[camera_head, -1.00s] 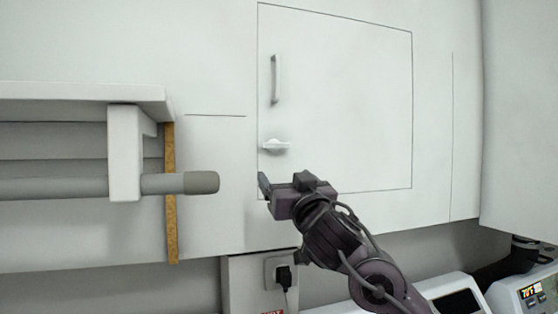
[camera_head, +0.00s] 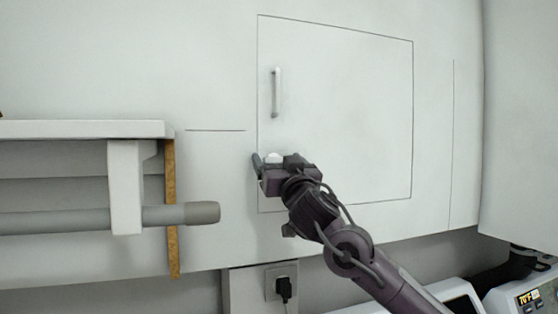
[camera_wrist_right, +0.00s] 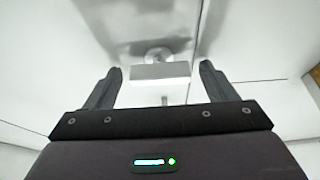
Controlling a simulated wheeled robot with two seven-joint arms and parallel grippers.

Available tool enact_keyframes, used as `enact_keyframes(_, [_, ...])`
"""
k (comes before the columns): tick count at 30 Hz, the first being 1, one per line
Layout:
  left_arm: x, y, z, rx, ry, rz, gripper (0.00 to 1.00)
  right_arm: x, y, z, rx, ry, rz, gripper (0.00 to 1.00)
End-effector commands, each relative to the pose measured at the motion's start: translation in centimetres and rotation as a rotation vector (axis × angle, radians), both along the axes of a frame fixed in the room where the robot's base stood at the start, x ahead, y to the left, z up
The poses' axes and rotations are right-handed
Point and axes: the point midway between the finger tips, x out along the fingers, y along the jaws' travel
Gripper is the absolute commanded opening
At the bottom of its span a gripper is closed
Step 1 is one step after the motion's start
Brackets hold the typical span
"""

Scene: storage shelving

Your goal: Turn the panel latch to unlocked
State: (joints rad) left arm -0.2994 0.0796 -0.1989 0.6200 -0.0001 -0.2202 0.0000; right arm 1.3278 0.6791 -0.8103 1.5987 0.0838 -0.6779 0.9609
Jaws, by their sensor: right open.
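The white panel latch (camera_wrist_right: 160,72) shows in the right wrist view as a horizontal bar on a round base, lying across between the fingertips. In the head view only the top of the latch (camera_head: 274,157) shows, the rest hidden behind my right gripper (camera_head: 268,165). The right gripper is open, with one finger on each side of the latch in the wrist view (camera_wrist_right: 160,80); I cannot tell whether it touches. The panel door (camera_head: 340,110) is flat, white and closed. My left gripper is not in view.
A vertical handle (camera_head: 276,92) sits on the panel above the latch. A shelf with a grey rod (camera_head: 185,214) juts out at left. Below the panel is a socket with a black plug (camera_head: 284,288). Devices stand at lower right.

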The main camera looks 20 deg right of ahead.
Motion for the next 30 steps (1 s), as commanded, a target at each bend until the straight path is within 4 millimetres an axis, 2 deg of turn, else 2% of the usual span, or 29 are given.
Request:
enact_keyframes(2, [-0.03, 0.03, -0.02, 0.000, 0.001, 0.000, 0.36, -0.01, 0.00, -0.03, 0.000, 0.000, 0.000, 0.76])
enact_keyframes(12, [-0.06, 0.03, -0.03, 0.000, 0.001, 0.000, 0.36, -0.02, -0.02, -0.03, 0.000, 0.001, 0.000, 0.34])
enact_keyframes(22, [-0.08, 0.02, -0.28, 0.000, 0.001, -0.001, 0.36, 0.02, -0.07, -0.20, -0.052, 0.001, 0.000, 0.34])
enact_keyframes(30, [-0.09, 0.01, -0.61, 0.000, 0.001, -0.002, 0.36, 0.02, -0.14, -0.14, -0.232, -0.006, 0.000, 0.34])
